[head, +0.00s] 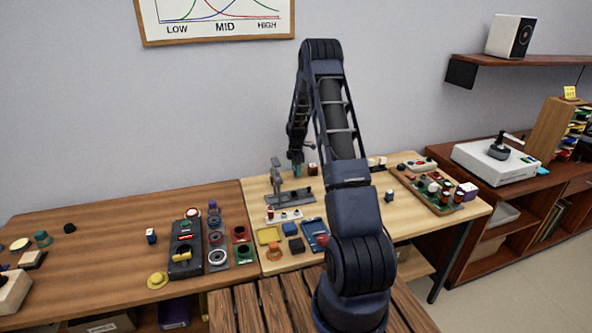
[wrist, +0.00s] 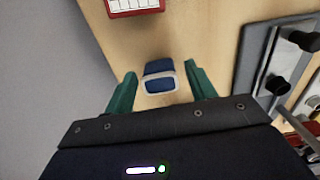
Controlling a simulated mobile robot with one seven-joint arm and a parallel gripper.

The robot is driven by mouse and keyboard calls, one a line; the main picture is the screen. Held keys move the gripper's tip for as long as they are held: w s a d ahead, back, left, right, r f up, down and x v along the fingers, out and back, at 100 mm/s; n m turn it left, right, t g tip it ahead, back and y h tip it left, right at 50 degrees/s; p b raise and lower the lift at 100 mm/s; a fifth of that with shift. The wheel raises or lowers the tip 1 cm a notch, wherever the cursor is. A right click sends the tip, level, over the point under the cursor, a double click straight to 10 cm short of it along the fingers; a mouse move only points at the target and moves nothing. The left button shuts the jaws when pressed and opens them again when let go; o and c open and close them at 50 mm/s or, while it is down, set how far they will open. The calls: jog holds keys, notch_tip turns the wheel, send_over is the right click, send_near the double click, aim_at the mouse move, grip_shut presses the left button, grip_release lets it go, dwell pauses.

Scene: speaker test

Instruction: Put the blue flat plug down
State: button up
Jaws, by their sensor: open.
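A small blue flat plug (wrist: 159,72) with a pale grey front edge rests on the light wooden tabletop in the wrist view. My gripper (wrist: 160,82) is open, with one green finger on each side of the plug. There is a visible gap between the plug and each finger. In the head view my gripper (head: 297,168) is low over the back of the light wooden table (head: 375,225). I cannot make out the plug there.
A red block with a white face (wrist: 134,5) lies beyond the plug. A grey metal fixture (wrist: 283,60) stands to the right in the wrist view. In the head view a grey press-like stand (head: 278,180) is just left of my gripper. Bare wood surrounds the plug.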

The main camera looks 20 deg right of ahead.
notch_tip(320, 180, up, 12)
jog(key=f, duration=0.1)
jog(key=s+a+r+m+t, duration=0.1)
jog(key=s+a+r+m, duration=0.25)
jog(key=s+r, duration=0.85)
jog(key=s+a+r+m+t, duration=0.15)
jog(key=s+r+m, duration=0.35)
jog(key=s+r, duration=0.75)
jog(key=s+a+r+m+t, duration=0.1)
jog(key=s+m, duration=0.3)
jog(key=s, duration=0.9)
jog(key=s+a+r+m+t, duration=0.1)
jog(key=s+m, duration=0.4)
jog(key=s, duration=0.9)
jog(key=shift+a+r, duration=0.7)
jog(key=shift+a, duration=0.2)
jog(key=shift+m, duration=0.25)
